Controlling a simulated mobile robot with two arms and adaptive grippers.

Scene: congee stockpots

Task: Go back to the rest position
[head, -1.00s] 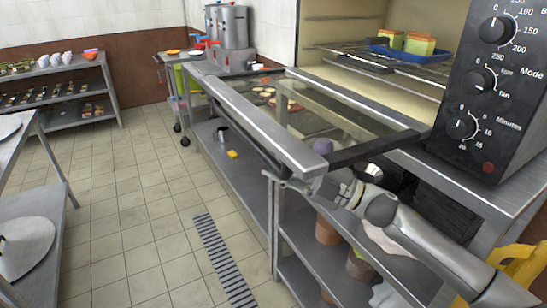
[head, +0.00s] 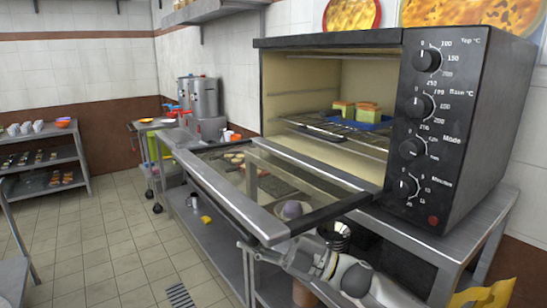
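My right gripper (head: 248,250) is at the lower middle of the head view, just below the front corner of the lowered oven door (head: 217,201). Its arm comes in from the lower right. Its two fingers look spread apart, with nothing seen between them. I cannot tell whether it touches the door. My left gripper is not in view. The black oven (head: 459,125) stands open, with a blue tray (head: 373,126) on its wire rack. Yellow-and-green blocks (head: 366,112) stand on this tray.
The oven rests on a steel table (head: 408,237). Steel stockpots (head: 204,97) stand farther back. A yellow thing (head: 488,297) is at the lower right. The tiled floor (head: 100,235) at left is clear.

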